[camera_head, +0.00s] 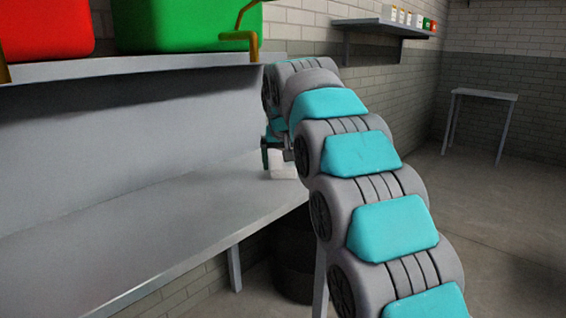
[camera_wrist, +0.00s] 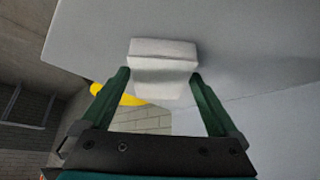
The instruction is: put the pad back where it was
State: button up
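The pad (camera_wrist: 163,65) is a small white block with soft edges, in the upper middle of the wrist view. It lies between the two green fingertips of my gripper (camera_wrist: 160,76), and both tips appear to touch its sides. The pad also shows as a pale patch (camera_head: 284,168) near the far right end of the bench (camera_head: 170,220) in the head view. My gripper (camera_head: 271,150) is there mostly hidden behind my arm. The pad is at or just above the grey bench top; I cannot tell whether it rests on it.
A shelf (camera_head: 150,66) above the bench holds a red bin (camera_head: 45,28) and a green bin (camera_head: 180,25). A dark barrel (camera_head: 294,262) stands below the bench end. A yellow object (camera_wrist: 112,95) shows behind my left finger.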

jog(key=shift+r, duration=0.2)
jog(key=v, duration=1.2)
jog(key=s+d+f+g+h, duration=0.1)
jog(key=s+d+f+g, duration=0.3)
jog(key=s+d+f, duration=1.1)
jog(key=s+d+f+g, duration=0.1)
jog(key=s+f, duration=0.5)
jog(key=s, duration=0.4)
jog(key=s+d+f+g, duration=0.2)
jog(key=s+f, duration=0.4)
jog(key=s, duration=0.3)
jog(key=s+d+f+m+g, duration=0.1)
jog(key=s+d+f, duration=0.1)
jog(key=s+f, duration=0.4)
jog(key=shift+s, duration=2.3)
